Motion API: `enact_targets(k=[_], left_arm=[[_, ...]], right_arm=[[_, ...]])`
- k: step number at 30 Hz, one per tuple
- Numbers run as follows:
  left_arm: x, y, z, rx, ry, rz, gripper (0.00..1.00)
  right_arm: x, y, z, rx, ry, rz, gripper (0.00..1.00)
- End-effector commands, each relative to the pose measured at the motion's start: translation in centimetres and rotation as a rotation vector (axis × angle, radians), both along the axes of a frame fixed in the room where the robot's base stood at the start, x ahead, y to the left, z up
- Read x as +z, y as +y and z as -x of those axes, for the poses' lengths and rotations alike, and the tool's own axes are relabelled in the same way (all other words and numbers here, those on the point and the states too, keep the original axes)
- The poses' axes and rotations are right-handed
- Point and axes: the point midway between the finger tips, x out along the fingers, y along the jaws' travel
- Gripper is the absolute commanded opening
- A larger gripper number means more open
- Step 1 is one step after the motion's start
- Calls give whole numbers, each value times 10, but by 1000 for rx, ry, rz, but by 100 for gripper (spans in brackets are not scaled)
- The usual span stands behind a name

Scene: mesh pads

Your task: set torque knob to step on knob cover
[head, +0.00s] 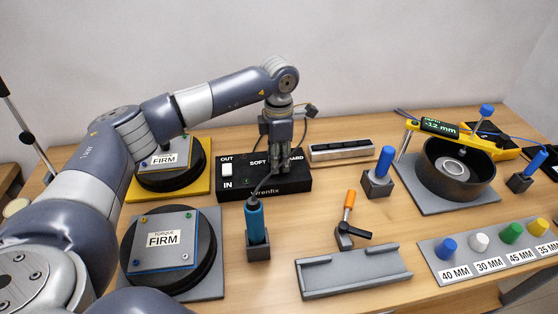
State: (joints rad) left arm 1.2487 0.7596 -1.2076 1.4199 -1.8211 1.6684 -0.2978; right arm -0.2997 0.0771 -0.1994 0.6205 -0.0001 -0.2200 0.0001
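A black control box (236,192) marked OUT, IN, SOFT and HARD stands at the table's middle back, with a white switch on its left. My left gripper (281,166) points down at the box between the SOFT and HARD marks. Its fingers hide the torque knob there, and I cannot tell if they grip it. A far cover plate (163,158) reading FIRM lies on another pad on a yellow base. My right gripper is not in view.
A blue-handled tool (255,220) stands in a holder before the box. An orange-tipped lever (348,205), grey tray (353,273) and blue peg (384,162) are to the right. A black bowl (458,185) with a depth gauge (441,127) and several coloured knobs (479,241) lie further right.

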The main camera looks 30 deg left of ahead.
Motion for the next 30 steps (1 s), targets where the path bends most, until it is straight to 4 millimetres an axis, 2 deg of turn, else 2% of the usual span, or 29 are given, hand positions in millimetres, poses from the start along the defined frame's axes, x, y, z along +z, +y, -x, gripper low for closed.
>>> enact_targets(k=[16, 17, 19, 30], left_arm=[[2, 1, -1, -20, -2, -2, 1], [2, 1, -1, -20, -2, -2, 32], [2, 1, -1, -20, -3, -1, 46], [3, 0, 0, -21, -2, 0, 46]], right_arm=[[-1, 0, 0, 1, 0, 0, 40], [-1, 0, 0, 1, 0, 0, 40], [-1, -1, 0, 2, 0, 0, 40], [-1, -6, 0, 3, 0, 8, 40]])
